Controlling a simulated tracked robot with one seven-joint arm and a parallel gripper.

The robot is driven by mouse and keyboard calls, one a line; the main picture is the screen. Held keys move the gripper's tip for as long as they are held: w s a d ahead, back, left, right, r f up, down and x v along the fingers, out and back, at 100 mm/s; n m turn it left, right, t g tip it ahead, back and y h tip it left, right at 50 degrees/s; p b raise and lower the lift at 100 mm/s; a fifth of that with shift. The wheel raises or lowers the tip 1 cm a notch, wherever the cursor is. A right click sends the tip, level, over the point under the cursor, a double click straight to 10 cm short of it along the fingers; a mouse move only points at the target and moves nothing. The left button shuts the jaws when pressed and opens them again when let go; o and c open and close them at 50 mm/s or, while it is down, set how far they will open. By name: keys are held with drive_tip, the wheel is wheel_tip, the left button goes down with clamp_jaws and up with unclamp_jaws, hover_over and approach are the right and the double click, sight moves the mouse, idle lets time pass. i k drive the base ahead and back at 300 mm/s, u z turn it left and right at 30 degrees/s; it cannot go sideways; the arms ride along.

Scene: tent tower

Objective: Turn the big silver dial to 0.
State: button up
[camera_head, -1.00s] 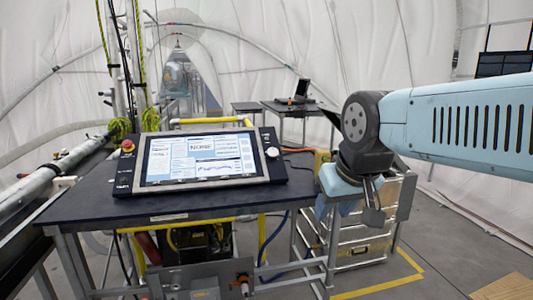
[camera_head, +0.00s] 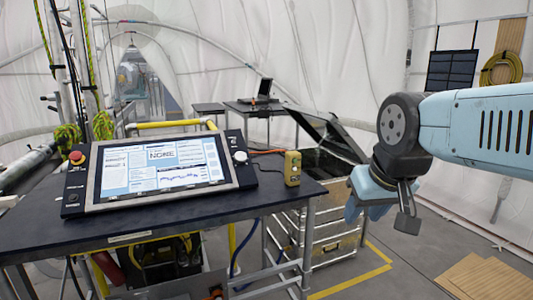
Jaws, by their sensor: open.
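The control console (camera_head: 160,170) lies tilted on a dark table, its lit screen showing "NONE". The big silver dial (camera_head: 240,157) is on the console's right strip, with a smaller knob just above it. The dial's marks are too small to read. My gripper (camera_head: 394,212) hangs from the light-blue arm on the right, pointing down. It is open and empty, to the right of the table and well apart from the dial. Part of its fingers is hidden by its own housing.
A red button (camera_head: 76,157) sits at the console's upper left. A yellow device (camera_head: 292,168) stands on the table right of the console. An open-lidded metal case (camera_head: 330,225) stands on the floor between table and gripper. A yellow tube rail (camera_head: 165,124) runs behind the console.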

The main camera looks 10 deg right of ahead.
sight(240, 157)
drive_tip(key=u, duration=0.45)
drive_tip(key=i, duration=0.15)
drive_tip(key=z, duration=2.25)
drive_tip(key=k, duration=1.1)
drive_tip(key=u, duration=1.65)
drive_tip(key=i, duration=1)
drive_tip(key=u, duration=0.05)
